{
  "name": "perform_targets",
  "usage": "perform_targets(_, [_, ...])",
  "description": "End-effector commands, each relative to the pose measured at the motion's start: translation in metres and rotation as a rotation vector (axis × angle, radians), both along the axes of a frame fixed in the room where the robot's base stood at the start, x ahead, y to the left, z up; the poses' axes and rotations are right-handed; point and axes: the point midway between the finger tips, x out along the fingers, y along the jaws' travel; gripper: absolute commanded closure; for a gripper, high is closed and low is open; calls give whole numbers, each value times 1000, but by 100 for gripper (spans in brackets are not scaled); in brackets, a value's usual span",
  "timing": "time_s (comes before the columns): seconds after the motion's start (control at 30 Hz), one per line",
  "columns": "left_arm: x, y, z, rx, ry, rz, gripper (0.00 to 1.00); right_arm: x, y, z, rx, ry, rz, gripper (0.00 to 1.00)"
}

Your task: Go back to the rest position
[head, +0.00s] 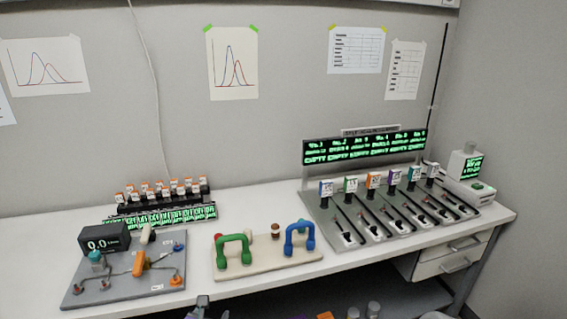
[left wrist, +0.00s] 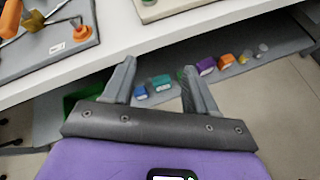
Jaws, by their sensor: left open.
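My left gripper (left wrist: 155,85) is open and empty in the left wrist view, its two grey fingers spread apart. It is in front of the white table's front edge (left wrist: 150,52). In the head view only the tip of my left gripper (head: 207,308) shows at the bottom edge, below and in front of the table. My right gripper is in neither view.
The white table (head: 200,290) holds a grey valve panel (head: 125,287), a beige board (head: 265,262) with green and blue handles, a vial rack (head: 165,196) and a grey slotted station (head: 385,222). Coloured blocks, including a purple one (left wrist: 206,66), sit on a lower shelf.

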Motion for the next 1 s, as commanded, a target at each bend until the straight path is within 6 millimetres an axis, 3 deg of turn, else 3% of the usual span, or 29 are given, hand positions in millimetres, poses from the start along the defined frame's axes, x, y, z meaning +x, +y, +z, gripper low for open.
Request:
perform_targets(0.17, [-9, -9, -35, 203, 105, -187, 43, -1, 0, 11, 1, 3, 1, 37])
perform_targets(0.37, [-35, -26, -94, 519, 246, -566, 43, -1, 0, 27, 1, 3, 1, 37])
perform_targets(0.57, [-83, -46, -155, 825, 316, -1086, 43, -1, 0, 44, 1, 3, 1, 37])
perform_targets(0.7, [-127, -60, -190, 986, 282, -1477, 43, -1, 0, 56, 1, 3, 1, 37])
perform_targets(0.9, [-187, -75, -221, 1121, 121, -1955, 43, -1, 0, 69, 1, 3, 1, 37])
perform_targets(1.0, [-206, -80, -228, 1152, 38, -2101, 43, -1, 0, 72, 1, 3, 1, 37])
